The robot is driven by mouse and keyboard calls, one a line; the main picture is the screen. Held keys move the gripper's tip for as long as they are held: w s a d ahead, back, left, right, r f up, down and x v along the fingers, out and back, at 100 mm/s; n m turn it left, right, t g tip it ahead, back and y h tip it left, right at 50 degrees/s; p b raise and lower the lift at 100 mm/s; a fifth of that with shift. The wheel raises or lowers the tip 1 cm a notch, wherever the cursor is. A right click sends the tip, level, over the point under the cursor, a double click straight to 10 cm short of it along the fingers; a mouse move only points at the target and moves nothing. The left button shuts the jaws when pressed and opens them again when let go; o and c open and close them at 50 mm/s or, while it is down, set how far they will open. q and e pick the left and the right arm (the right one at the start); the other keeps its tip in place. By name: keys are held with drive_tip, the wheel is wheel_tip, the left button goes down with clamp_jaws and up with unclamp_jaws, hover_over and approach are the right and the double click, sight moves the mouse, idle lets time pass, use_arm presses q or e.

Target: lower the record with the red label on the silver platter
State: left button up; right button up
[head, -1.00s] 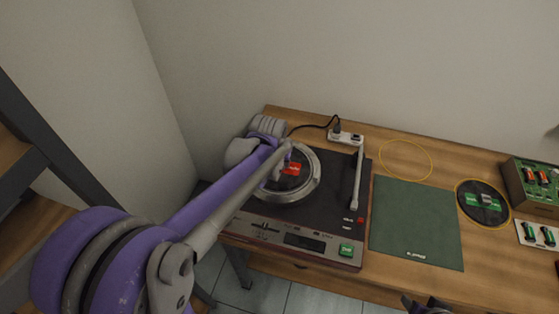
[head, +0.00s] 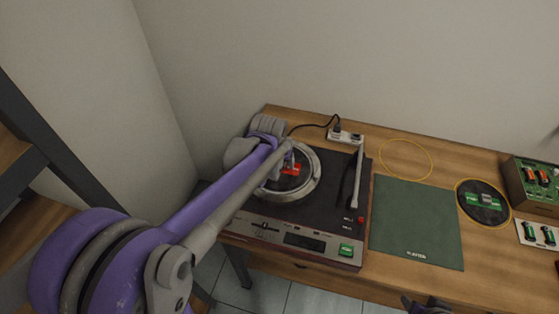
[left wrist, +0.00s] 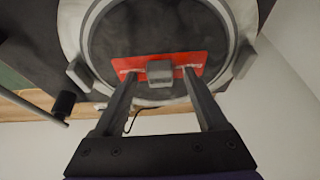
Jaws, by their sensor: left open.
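The record with the red label (head: 291,169) lies on the silver platter (head: 314,181) of the turntable, partly hidden by my left arm. In the left wrist view, the dark record (left wrist: 150,30) lies inside the pale platter ring (left wrist: 73,33). A grey block (left wrist: 160,71) stands in the middle of its red label (left wrist: 150,60). My left gripper (head: 284,172) is over the label. Its fingers are open, one on each side of the block, with visible gaps. My right gripper (head: 425,304) shows only in part at the bottom edge.
The tonearm (head: 357,178) stands at the turntable's right. A green mat (head: 415,225) lies beside the turntable. Further right are a green-labelled record (head: 482,213) in a yellow ring and a box (head: 535,185). A power strip (head: 346,137) lies behind. An empty yellow ring (head: 405,142) marks bare table.

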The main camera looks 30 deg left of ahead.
use_arm(q)
drive_tip(key=w+p+v, duration=0.2)
drive_tip(key=p+v, duration=0.2)
drive_tip(key=v, duration=1.2)
drive_tip(key=shift+a+r, duration=0.2)
drive_tip(key=shift+r, duration=0.2)
use_arm(e)
wheel_tip(320, 180, up, 6)
drive_tip(key=w, duration=0.3)
drive_tip(key=shift+r+t, duration=0.15)
drive_tip(key=shift+t, duration=0.15)
use_arm(q)
drive_tip(key=shift+s, duration=0.15)
use_arm(e)
drive_tip(key=shift+s, duration=0.2)
use_arm(q)
drive_tip(key=s+d+f+m+t, duration=0.1)
drive_tip(key=s+d+f, duration=0.3)
drive_tip(key=s, duration=0.2)
drive_tip(key=s+d+f+m+h, duration=0.1)
drive_tip(key=s+d+f, duration=0.4)
drive_tip(key=s, duration=0.2)
drive_tip(key=shift+f+m+t, duration=0.3)
drive_tip(key=shift+t, duration=0.1)
use_arm(e)
drive_tip(key=shift+w, duration=0.1)
